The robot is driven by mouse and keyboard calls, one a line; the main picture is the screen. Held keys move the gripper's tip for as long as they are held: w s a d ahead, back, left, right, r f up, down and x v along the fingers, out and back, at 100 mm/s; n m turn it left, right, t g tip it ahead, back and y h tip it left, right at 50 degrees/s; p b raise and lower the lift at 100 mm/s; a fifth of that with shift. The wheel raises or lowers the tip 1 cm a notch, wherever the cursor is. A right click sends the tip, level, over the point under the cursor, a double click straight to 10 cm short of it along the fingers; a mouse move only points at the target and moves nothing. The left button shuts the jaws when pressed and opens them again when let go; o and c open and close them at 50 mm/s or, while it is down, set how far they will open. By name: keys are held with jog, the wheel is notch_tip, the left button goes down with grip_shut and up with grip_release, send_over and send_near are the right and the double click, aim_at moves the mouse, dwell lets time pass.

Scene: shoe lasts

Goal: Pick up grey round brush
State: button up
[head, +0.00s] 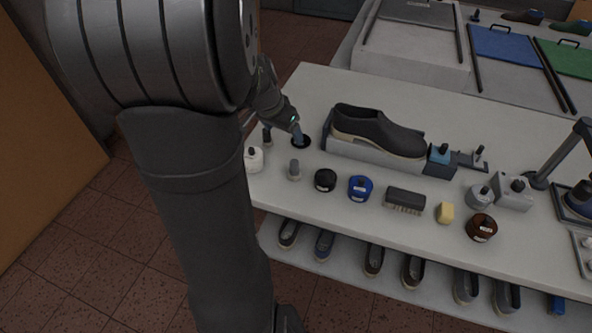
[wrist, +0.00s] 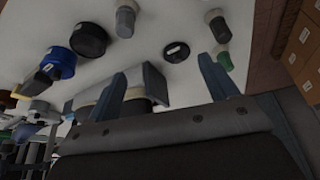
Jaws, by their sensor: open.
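The grey round brush (head: 294,170) stands upright on the white table near its left front edge. In the wrist view the grey round brush (wrist: 126,20) shows at the top, beyond my fingertips. My gripper (head: 298,134) is just behind the brush in the head view, above a flat black disc (head: 301,143). In the wrist view my gripper (wrist: 162,66) has its two fingers apart with nothing held between them. My arm hides part of the table's left side.
A white bottle (head: 254,159) stands left of the brush. A black tin (head: 325,180) and a blue tin (head: 360,188) stand to its right. A dark shoe (head: 378,130) lies on a grey block behind. Clear table separates the brush from its neighbours.

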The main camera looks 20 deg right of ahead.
dwell(0.3)
jog(key=c, duration=0.6)
notch_tip(320, 180, up, 6)
jog(key=m+g+y, duration=0.1)
jog(key=g+y, duration=0.1)
jog(key=y, duration=0.1)
send_over(295, 161)
jog(key=shift+m+y, duration=0.3)
jog(key=shift+y, duration=0.1)
jog(key=f, duration=1.1)
jog(key=shift+s+d+f, duration=0.15)
jog(key=shift+d+f, duration=0.1)
jog(key=shift+f, duration=0.05)
jog(key=shift+a+f, duration=0.15)
jog(key=shift+f, duration=1.15)
jog(key=shift+a+f, duration=0.15)
jog(key=shift+f, duration=1.15)
